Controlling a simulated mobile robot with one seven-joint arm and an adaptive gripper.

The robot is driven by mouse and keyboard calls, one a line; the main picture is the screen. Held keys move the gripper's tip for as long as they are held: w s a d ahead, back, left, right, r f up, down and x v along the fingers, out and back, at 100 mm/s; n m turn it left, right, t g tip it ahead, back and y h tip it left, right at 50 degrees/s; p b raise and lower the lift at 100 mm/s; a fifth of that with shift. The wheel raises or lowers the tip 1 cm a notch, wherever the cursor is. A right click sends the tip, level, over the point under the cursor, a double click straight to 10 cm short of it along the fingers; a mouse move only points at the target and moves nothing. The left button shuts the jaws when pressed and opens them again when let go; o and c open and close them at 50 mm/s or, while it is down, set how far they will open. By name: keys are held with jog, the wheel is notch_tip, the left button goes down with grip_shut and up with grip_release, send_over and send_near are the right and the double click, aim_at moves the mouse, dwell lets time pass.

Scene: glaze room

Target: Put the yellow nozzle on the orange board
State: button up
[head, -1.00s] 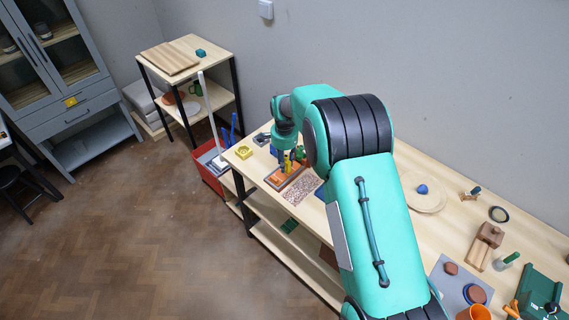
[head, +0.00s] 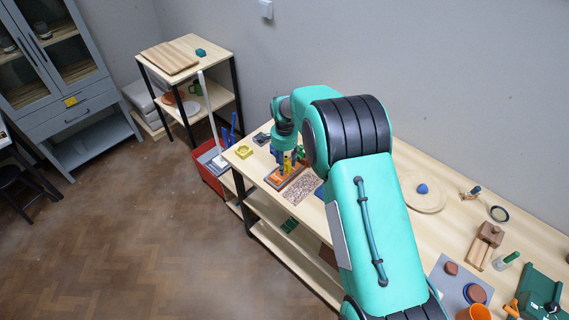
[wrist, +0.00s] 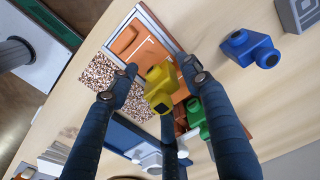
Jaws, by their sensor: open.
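The yellow nozzle (wrist: 159,84) is between the spread fingers of my gripper (wrist: 158,72) in the wrist view. Part of the orange board (wrist: 125,40), with its pale-edged frame, shows beyond it, and orange surface shows around the nozzle. The nozzle appears to rest on the board's near part; its underside is hidden. In the head view, my gripper (head: 286,158) is open and points down over the orange board (head: 275,180), with the yellow nozzle (head: 287,166) small between the fingers.
A green nozzle (wrist: 196,112) lies close by my right finger, and a blue nozzle (wrist: 250,47) stands farther right. A speckled tile (wrist: 103,84) lies beside the board. A yellow dish (head: 244,152) sits at the worktop's left end. A red bin (head: 207,175) stands on the floor.

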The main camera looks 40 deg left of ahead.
notch_tip(320, 180, up, 12)
jog(key=shift+r, duration=0.1)
dwell(0.5)
dwell(0.6)
dwell(0.4)
